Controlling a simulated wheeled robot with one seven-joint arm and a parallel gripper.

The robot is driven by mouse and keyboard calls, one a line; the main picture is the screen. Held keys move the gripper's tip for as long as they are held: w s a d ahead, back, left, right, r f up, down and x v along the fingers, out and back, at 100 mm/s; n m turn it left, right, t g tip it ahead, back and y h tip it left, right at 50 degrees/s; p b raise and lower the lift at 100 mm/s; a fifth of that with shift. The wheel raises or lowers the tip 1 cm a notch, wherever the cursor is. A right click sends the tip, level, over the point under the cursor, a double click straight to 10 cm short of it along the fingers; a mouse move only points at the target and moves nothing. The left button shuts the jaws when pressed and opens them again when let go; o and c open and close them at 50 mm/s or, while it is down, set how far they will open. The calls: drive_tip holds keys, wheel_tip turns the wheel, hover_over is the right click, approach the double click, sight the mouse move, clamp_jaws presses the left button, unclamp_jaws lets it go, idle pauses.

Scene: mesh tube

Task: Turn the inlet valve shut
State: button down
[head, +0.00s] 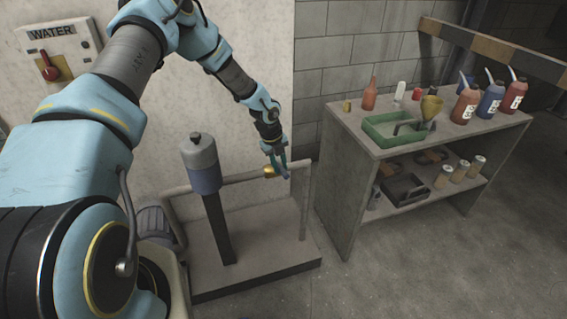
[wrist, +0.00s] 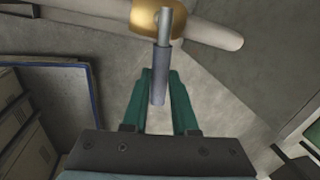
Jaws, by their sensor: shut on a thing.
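The inlet valve has a brass body (head: 269,171) on a grey horizontal pipe (head: 240,178); the brass body also shows at the top of the wrist view (wrist: 150,14). Its lever has a bare metal end at the brass and a blue-grey sleeve (wrist: 159,84). In the wrist view the lever points away from the brass, roughly crosswise to the pipe. My gripper (head: 277,162) is at the valve. Its teal fingers (wrist: 160,78) are shut on the sleeve, one on each side. In the head view the fingers partly hide the lever.
A grey and blue cylinder on a dark post (head: 203,165) stands left of the valve, close to the pipe. A shelf unit (head: 340,190) with bottles and a green tray (head: 375,133) is to the right. A WATER switch panel (head: 60,50) is on the wall. Floor is clear at front right.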

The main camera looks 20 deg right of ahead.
drive_tip(key=shift+a+m, duration=0.55)
drive_tip(key=shift+m, duration=0.45)
drive_tip(key=shift+w+a, duration=0.1)
drive_tip(key=c, duration=0.7)
unclamp_jaws()
drive_tip(key=shift+g, duration=0.3)
drive_tip(key=shift+r, duration=0.1)
drive_tip(key=r, duration=0.3)
drive_tip(key=a+r+b, duration=0.1)
drive_tip(key=r, duration=0.3)
drive_tip(key=a+r, duration=0.1)
drive_tip(key=r, duration=0.2)
drive_tip(key=shift+w+r+b, duration=0.1)
drive_tip(key=shift+r+b, duration=0.1)
drive_tip(key=shift+b, duration=0.2)
